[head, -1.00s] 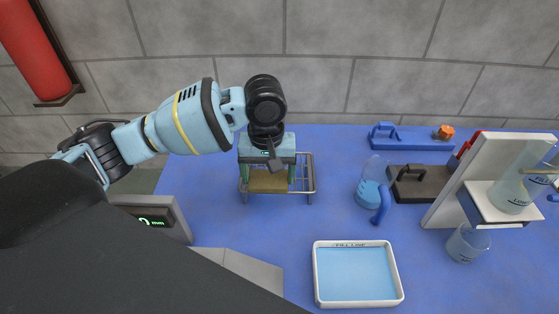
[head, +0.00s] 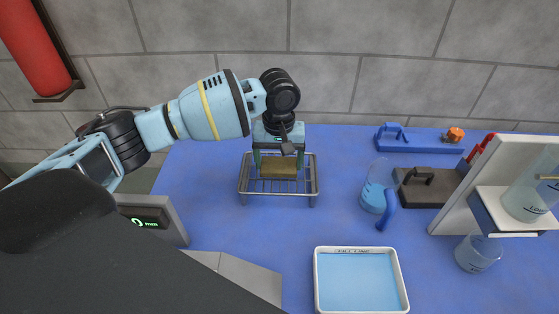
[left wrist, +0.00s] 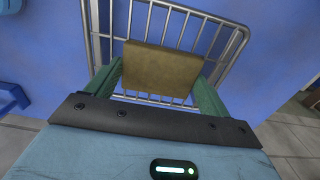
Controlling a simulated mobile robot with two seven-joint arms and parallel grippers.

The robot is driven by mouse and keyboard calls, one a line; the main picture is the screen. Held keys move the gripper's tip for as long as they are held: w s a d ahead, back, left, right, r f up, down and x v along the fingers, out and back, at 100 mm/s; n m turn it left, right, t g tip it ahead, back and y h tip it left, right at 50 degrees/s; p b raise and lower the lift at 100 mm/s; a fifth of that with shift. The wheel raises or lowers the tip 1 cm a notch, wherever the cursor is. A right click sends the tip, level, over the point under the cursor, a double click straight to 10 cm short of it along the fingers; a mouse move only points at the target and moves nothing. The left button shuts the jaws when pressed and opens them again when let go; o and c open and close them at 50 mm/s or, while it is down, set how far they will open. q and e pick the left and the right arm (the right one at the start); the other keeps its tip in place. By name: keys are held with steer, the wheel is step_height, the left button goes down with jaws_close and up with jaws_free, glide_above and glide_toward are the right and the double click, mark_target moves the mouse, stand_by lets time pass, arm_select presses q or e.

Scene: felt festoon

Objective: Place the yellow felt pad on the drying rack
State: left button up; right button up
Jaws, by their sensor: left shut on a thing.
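The yellow felt pad (head: 279,170) is a flat, dull brownish-yellow piece between the fingers of my left gripper (head: 279,167). In the left wrist view my left gripper (left wrist: 162,78) is shut on the pad (left wrist: 160,68), a green finger at each side. The drying rack (head: 298,187) is a silver wire frame on the blue table, also in the left wrist view (left wrist: 195,30). The pad is over the rack's bars; I cannot tell whether it touches them. My right gripper is in neither view.
A white tray (head: 317,280) with blue liquid is in front right of the rack. A blue-bottomed flask (head: 373,197), a dark block with a handle (head: 425,188), a white stand (head: 470,190) and a beaker (head: 477,254) stand to the right. A grey gauge (head: 165,216) is at front left.

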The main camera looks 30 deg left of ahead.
mark_target(279, 165)
arm_select(q)
steer(key=shift+f, duration=0.25)
steer(key=shift+f, duration=0.1)
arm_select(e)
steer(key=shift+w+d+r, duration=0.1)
arm_select(q)
steer(key=o, duration=1)
steer(key=shift+r, duration=0.2)
step_height(279, 165, up, 12)
steer(key=p, duration=0.1)
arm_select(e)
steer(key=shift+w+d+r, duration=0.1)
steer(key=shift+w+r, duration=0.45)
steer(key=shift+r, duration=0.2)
arm_select(q)
steer(key=shift+f, duration=0.15)
